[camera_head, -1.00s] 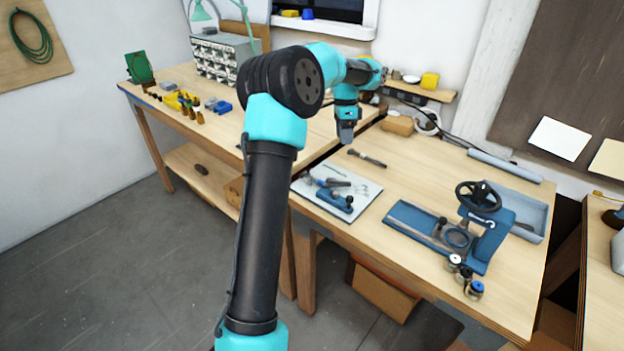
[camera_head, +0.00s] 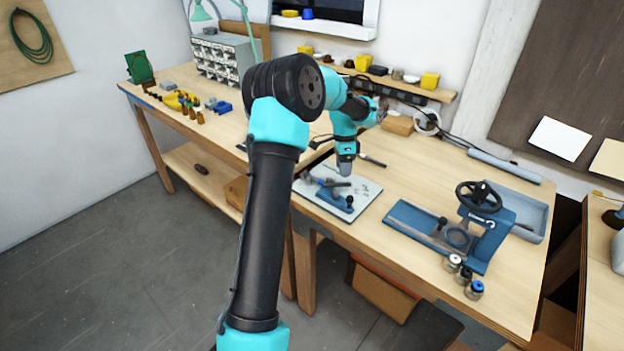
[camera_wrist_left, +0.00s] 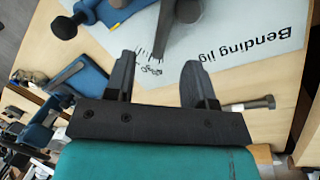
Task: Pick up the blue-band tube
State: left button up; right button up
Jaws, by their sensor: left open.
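A short cylinder with a blue top (camera_head: 474,289), the only one in its row with blue on it, stands at the front right edge of the bench in the head view. Whether this blue is a band or a cap is too small to tell. My left gripper (camera_head: 346,171) is open and empty, pointing down above the back of the white bending-jig sheet, well to the left of the cylinder. My right gripper is in neither view.
Two similar cylinders (camera_head: 453,263) stand beside the blue-topped one. A blue machine with a black handwheel (camera_head: 479,196) stands just behind them. A blue jig (camera_head: 340,202) lies on the sheet. A dark-handled tool (camera_head: 372,161) lies behind the gripper.

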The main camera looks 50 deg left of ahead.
pick_arm(q)
jog(key=shift+f, duration=0.1)
jog(key=x, duration=0.5)
jog(key=shift+a, duration=0.1)
dwell(0.3)
grip_shut()
